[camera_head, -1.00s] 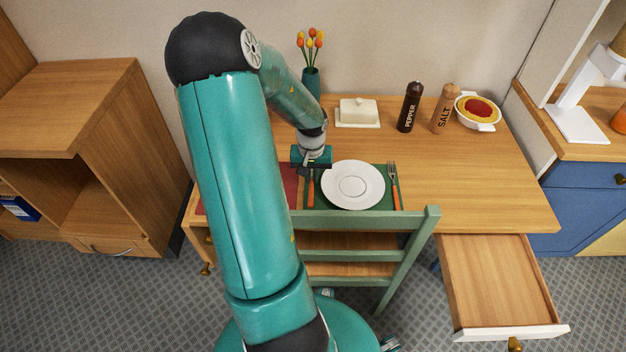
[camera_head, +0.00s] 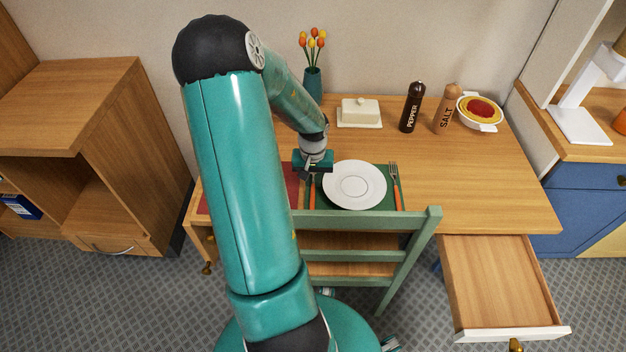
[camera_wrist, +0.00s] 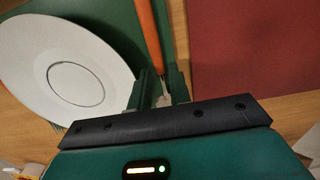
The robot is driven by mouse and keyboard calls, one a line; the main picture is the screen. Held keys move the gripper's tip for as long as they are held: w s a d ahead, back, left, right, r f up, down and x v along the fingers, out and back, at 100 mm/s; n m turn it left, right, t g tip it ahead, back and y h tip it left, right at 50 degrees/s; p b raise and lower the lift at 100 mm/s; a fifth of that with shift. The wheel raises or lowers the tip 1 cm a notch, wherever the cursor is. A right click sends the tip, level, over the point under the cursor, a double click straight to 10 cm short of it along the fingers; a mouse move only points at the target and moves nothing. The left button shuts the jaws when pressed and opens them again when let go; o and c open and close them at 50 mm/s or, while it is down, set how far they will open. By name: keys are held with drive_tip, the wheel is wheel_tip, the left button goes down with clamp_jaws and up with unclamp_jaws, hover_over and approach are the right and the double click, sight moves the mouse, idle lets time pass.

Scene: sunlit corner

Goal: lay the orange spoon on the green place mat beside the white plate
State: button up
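The white plate (camera_head: 354,185) lies on the green place mat (camera_head: 384,201); both also show in the wrist view, the plate (camera_wrist: 62,62) at the left. The orange spoon (camera_wrist: 149,42) has its long handle over the mat, between the plate and the mat's edge. Its handle (camera_head: 312,194) also shows left of the plate in the head view. My gripper (camera_wrist: 163,88) has its fingers close together around the pale metal neck of the spoon. The spoon's far end is hidden by the gripper. I cannot tell whether the handle touches the mat.
A fork with an orange handle (camera_head: 396,187) lies right of the plate. A red mat (camera_wrist: 240,45) is beside the green one. A green chair (camera_head: 370,220) stands before the table. A butter dish (camera_head: 359,113), pepper mill (camera_head: 411,108), salt mill (camera_head: 446,110) and pie dish (camera_head: 480,112) are behind.

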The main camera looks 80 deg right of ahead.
sight(313, 185)
wheel_tip(313, 185, up, 12)
drive_tip(key=shift+f, duration=0.25)
drive_tip(key=w+a+r+n+t, duration=0.2)
drive_tip(key=w+a+r+n, duration=0.3)
drive_tip(key=w+a, duration=0.6)
drive_tip(key=w+a+r+n+t, duration=0.1)
drive_tip(key=w+a+r+n, duration=0.2)
drive_tip(key=w+a+r, duration=0.6)
drive_tip(key=s+a+r+n+t, duration=0.1)
drive_tip(key=a+r+n, duration=0.1)
drive_tip(key=a, duration=1.1)
drive_tip(key=a+r+n+t, duration=0.1)
drive_tip(key=a+r+n, duration=0.2)
drive_tip(key=a, duration=1)
drive_tip(key=shift+s+a+r+n+t, duration=0.25)
drive_tip(key=shift+s+a+n+t, duration=0.1)
drive_tip(key=shift+n, duration=0.85)
drive_tip(key=shift+s, duration=0.1)
